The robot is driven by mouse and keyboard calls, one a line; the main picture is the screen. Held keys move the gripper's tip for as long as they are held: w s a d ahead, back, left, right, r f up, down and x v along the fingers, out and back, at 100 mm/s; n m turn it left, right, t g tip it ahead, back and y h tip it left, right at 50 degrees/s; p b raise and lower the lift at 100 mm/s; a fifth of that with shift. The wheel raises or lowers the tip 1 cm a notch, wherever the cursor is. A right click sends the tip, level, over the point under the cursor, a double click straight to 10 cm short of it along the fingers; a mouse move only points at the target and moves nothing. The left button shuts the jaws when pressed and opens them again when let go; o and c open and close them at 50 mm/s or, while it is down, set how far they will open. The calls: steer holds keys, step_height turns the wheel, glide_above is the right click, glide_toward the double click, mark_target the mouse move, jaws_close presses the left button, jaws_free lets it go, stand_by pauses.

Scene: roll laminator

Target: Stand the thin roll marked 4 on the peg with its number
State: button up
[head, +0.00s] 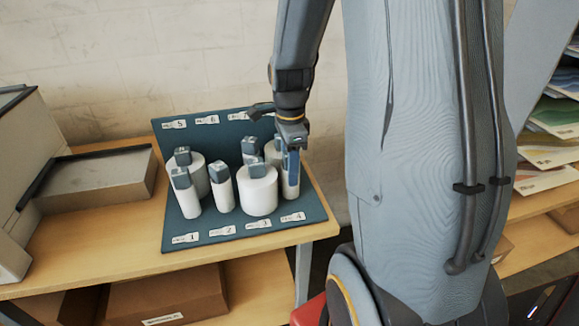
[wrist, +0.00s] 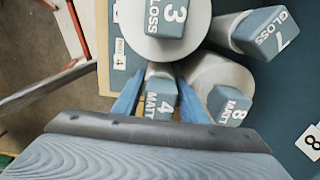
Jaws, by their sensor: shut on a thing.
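The thin white roll marked 4 (wrist: 161,100), with a blue-grey cap reading "4 MATT", is between the blue fingers of my gripper (wrist: 156,92) in the wrist view. My gripper (head: 291,158) is shut on it and points down. In the head view the thin roll (head: 291,190) looks upright at the front right of the dark board (head: 200,221), behind the number 4 label (head: 293,217). That label also shows in the wrist view (wrist: 119,60). The peg for 4 is hidden, and I cannot tell whether the roll's foot is around it.
The thick roll marked 3 (wrist: 140,45) is close beside roll 4. The thick roll 8 (wrist: 215,80) and thin roll 7 (wrist: 225,35) stand close too. Other rolls, including a thin one (head: 222,190), fill the board's left. A grey tray (head: 100,172) lies left.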

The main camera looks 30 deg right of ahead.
steer(key=o, duration=1.1)
steer(key=shift+o, duration=0.2)
steer(key=shift+r+p, duration=3.3)
steer(key=shift+r, duration=0.7)
steer(key=shift+a, duration=0.1)
